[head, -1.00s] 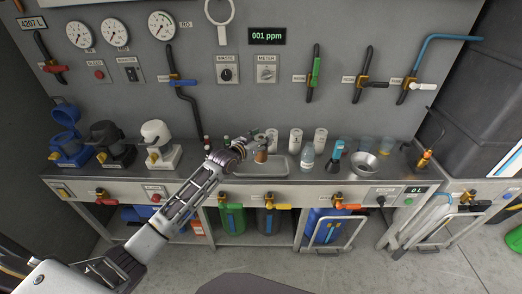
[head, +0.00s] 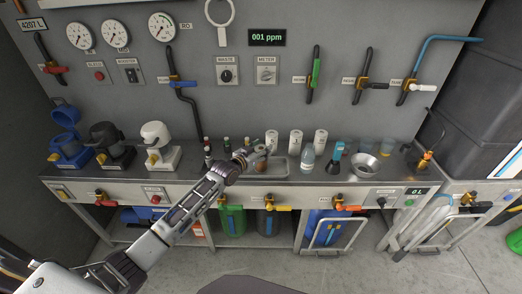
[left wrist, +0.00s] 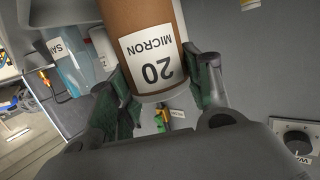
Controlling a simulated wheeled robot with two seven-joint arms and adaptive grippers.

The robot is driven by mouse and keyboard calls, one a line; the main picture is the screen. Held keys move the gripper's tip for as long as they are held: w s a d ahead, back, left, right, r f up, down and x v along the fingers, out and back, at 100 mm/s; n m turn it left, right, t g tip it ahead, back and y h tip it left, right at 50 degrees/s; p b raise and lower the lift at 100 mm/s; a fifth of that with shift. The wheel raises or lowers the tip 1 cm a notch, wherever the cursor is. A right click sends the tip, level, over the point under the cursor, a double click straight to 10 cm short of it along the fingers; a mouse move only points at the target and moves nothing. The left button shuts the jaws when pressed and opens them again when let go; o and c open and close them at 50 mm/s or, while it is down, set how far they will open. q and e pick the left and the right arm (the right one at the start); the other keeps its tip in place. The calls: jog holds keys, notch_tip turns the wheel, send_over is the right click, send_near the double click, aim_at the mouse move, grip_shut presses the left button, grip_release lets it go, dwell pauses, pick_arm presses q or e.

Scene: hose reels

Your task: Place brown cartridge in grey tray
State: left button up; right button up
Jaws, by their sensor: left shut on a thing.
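The brown cartridge (head: 260,164) is a cylinder with a white "20 MICRON" label, seen large in the left wrist view (left wrist: 130,17). My left gripper (head: 257,158) is shut on it, with a dark green finger on each side in the left wrist view (left wrist: 158,88). In the head view the cartridge is at the left part of the shallow grey tray (head: 281,172) on the bench. My gripper and forearm hide the tray's left end. I cannot tell whether the cartridge touches the tray floor. My right gripper is not in view.
White cylinders (head: 296,141) stand behind the tray. A clear bottle (head: 307,160), a blue-topped bottle (head: 335,160) and a metal bowl (head: 365,167) stand to its right. Small dark bottles (head: 227,146) stand behind my wrist. White, black and blue housings stand farther left.

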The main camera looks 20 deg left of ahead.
pick_arm(q)
jog(key=shift+f, duration=0.1)
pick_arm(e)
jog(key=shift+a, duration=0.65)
